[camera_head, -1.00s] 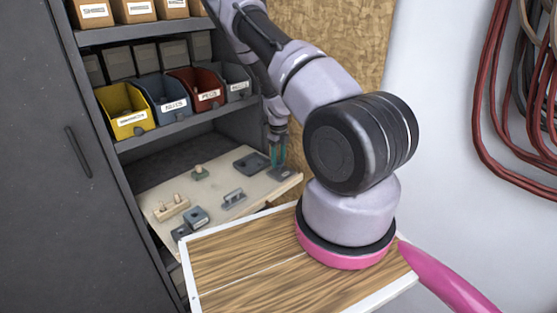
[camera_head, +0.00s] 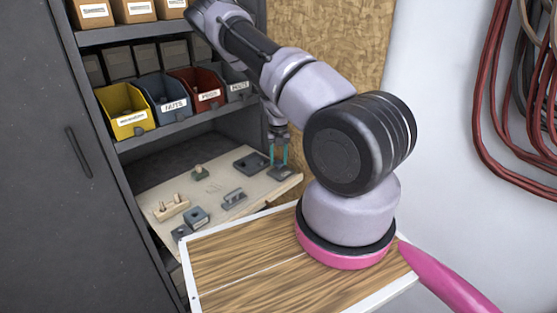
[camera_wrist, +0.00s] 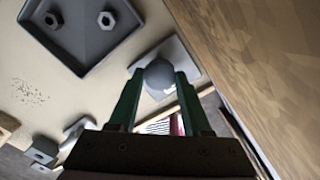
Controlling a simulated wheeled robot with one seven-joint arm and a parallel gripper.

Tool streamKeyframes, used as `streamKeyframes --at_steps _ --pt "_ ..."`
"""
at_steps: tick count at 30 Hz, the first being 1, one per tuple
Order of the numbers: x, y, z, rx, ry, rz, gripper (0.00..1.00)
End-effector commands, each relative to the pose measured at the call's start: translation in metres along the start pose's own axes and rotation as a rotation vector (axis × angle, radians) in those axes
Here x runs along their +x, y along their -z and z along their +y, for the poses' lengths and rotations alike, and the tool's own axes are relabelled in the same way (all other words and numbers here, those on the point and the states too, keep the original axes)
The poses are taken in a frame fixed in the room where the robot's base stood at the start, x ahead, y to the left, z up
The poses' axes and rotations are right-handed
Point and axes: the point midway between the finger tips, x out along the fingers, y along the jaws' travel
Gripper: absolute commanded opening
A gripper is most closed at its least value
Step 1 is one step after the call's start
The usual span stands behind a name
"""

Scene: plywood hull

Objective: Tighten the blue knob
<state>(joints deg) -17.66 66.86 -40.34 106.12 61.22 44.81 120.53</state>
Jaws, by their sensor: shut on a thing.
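The knob (camera_wrist: 160,74) is a rounded cap that looks grey rather than blue in the wrist view. It sits on a small square plate (camera_wrist: 190,62). My gripper (camera_wrist: 158,78) has its two green fingers closed on opposite sides of the knob. In the head view my gripper (camera_head: 278,162) points down at the right end of the board, over the knob's plate (camera_head: 287,174). The knob is small there and mostly hidden by the fingers. How far it is screwed in cannot be told.
Shelf bins (camera_head: 123,110) stand above. A plywood wall (camera_wrist: 260,60) rises close beside my gripper.

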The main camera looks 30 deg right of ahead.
Motion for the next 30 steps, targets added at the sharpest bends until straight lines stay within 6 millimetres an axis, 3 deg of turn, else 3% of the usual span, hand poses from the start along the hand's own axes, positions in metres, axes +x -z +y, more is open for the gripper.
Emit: streamKeyframes --at_steps 19,20,22,30 --pt "-0.0028 -0.0031 0.0003 0.055 -0.002 -0.007 0.00" --pt "-0.0028 -0.0031 0.0003 0.055 -0.002 -0.007 0.52" --pt "-0.0024 -0.0027 0.0003 0.055 -0.001 -0.006 0.79" --pt "-0.0011 -0.0012 0.0000 0.055 -0.001 -0.003 0.79"
